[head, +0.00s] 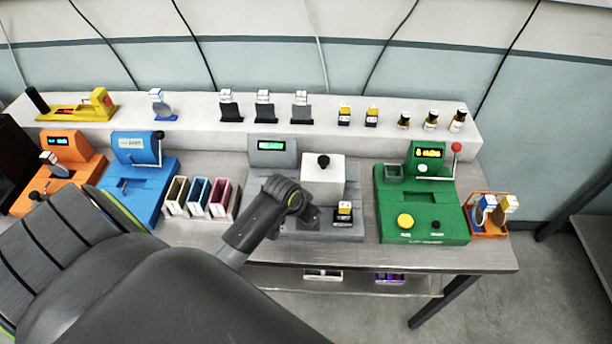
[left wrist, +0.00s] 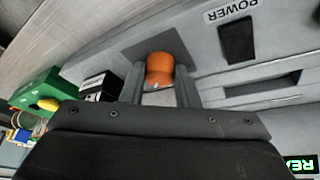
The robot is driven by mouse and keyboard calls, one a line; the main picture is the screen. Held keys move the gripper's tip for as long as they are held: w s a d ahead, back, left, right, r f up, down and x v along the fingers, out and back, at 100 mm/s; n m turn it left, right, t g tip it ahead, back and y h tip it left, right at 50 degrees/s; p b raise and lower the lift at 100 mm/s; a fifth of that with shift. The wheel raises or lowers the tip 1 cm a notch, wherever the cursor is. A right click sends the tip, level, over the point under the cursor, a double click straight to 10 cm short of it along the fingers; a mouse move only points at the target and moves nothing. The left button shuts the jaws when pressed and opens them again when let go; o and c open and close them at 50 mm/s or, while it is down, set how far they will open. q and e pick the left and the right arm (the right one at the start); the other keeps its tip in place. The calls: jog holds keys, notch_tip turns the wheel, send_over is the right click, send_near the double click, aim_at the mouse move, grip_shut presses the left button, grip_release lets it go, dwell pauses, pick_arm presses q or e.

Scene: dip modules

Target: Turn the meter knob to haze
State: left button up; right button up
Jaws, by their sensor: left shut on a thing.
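The grey meter (head: 267,151) stands mid-bench with a lit green display, which also shows at the lower right corner of the left wrist view (left wrist: 300,164). An orange knob (left wrist: 160,66) sits on a dark patch of the meter's grey face. My left gripper (left wrist: 159,82) is shut on the knob, one finger on each side. In the head view my left arm hides the knob and fingertips. I cannot read any haze mark or the knob's setting. My right gripper is in neither view.
A white block with a black knob (head: 322,180) and a small yellow-and-black vial (head: 344,212) are on the meter. A green device (head: 421,206) stands right, a blue device (head: 137,180) and colored cuvette holders (head: 198,196) left. A POWER switch (left wrist: 238,40) is near my fingers.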

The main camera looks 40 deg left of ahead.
pick_arm(q)
jog(key=o, duration=1)
jog(key=shift+s+r, duration=0.15)
jog(key=shift+r, duration=0.4)
jog(key=b+v, duration=0.1)
jog(key=v, duration=1.5)
jog(key=shift+r, duration=0.15)
jog(key=shift+s, duration=0.1)
